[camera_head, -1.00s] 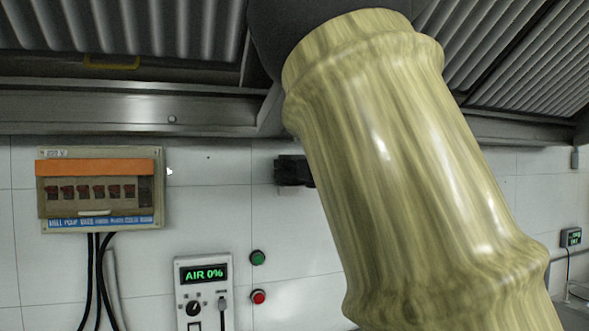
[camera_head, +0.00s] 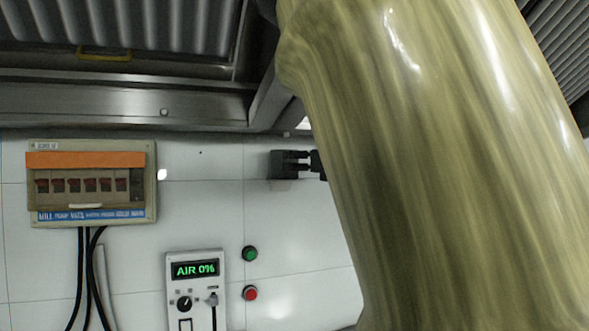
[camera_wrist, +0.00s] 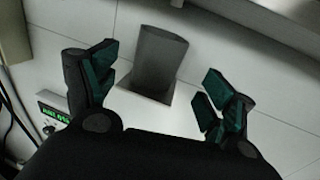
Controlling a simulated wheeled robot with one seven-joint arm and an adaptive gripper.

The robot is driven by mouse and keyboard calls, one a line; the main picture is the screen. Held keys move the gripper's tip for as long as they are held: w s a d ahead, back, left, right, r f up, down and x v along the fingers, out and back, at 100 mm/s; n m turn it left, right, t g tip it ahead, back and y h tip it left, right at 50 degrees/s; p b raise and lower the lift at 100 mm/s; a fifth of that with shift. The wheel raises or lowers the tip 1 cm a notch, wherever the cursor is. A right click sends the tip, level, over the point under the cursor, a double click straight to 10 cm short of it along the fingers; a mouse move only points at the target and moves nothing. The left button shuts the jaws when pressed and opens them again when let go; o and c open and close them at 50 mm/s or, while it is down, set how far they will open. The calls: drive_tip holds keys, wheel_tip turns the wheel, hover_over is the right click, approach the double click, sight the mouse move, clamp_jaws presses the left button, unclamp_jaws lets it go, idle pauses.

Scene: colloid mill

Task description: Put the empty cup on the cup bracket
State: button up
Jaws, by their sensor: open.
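In the wrist view a dark grey tapered piece (camera_wrist: 160,58), shaped like a cup, shows beyond my gripper (camera_wrist: 158,78), between its two fingers. A paler flat part lies at its lower end. I cannot tell for sure whether it is the empty cup, or whether it rests on a bracket. My gripper's fingers, with green pads, are spread wide and hold nothing. In the head view a black fitting (camera_head: 288,164) is on the tiled wall beside my arm; I cannot tell whether it is the cup bracket. My arm hides the right side there.
A breaker box (camera_head: 91,184) with an orange cover hangs on the left wall. A control panel (camera_head: 195,285) reads AIR 0%, with a green button (camera_head: 250,254) and a red button (camera_head: 250,293) beside it. A metal hood (camera_head: 125,104) runs overhead.

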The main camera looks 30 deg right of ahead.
drive_tip(key=shift+s+b, duration=0.35)
drive_tip(key=shift+s, duration=1.35)
